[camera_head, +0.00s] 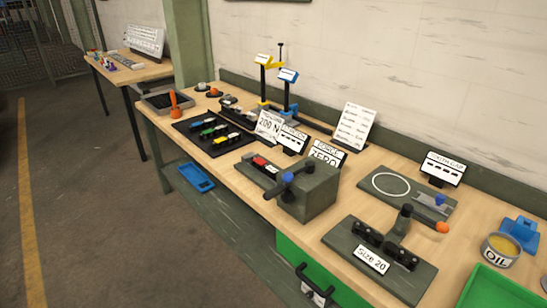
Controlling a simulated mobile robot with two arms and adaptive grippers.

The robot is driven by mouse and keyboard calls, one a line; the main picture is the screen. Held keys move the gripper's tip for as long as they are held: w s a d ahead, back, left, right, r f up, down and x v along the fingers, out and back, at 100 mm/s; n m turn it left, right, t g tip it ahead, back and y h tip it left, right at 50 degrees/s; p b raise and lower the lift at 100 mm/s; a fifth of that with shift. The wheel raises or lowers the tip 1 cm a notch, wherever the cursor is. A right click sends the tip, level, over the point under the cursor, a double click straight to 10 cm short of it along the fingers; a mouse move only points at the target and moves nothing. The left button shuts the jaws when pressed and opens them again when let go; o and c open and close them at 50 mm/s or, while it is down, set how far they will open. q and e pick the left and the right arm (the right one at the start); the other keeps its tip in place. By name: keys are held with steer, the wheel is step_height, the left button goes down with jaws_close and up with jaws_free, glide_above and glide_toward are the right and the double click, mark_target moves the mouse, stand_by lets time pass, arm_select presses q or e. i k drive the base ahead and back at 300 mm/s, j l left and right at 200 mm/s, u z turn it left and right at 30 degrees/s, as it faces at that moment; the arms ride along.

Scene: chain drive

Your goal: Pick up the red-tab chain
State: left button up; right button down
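A small red piece (259,162), which looks like the red tab of the chain, lies on the dark bed of the grey bench fixture (308,190) in the middle of the table. A small pale piece lies just to its right. The chain links themselves are too small and dark to make out. Chains with blue, green and yellow tabs lie on a black mat (190,127) to the left; I see no red tab there. Neither of my grippers is in view.
The fixture's dark lever with a blue part (287,177) stands close to the red piece. Signs (269,125) stand behind it. A "Size 20" fixture (372,261), an oil tin (500,250) and a green tray (492,289) are at right. A blue tray (195,177) sits below the table.

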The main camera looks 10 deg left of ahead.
mark_target(259, 163)
steer(key=j+z, duration=0.1)
steer(key=z, duration=0.3)
steer(key=i+j+z, duration=0.2)
steer(key=j, duration=0.2)
steer(key=i+j+z, duration=0.2)
steer(key=j, duration=0.2)
steer(key=j+z, duration=0.15)
steer(key=j, duration=0.25)
steer(key=j+z, duration=0.2)
steer(key=j, duration=0.25)
steer(key=i, duration=0.05)
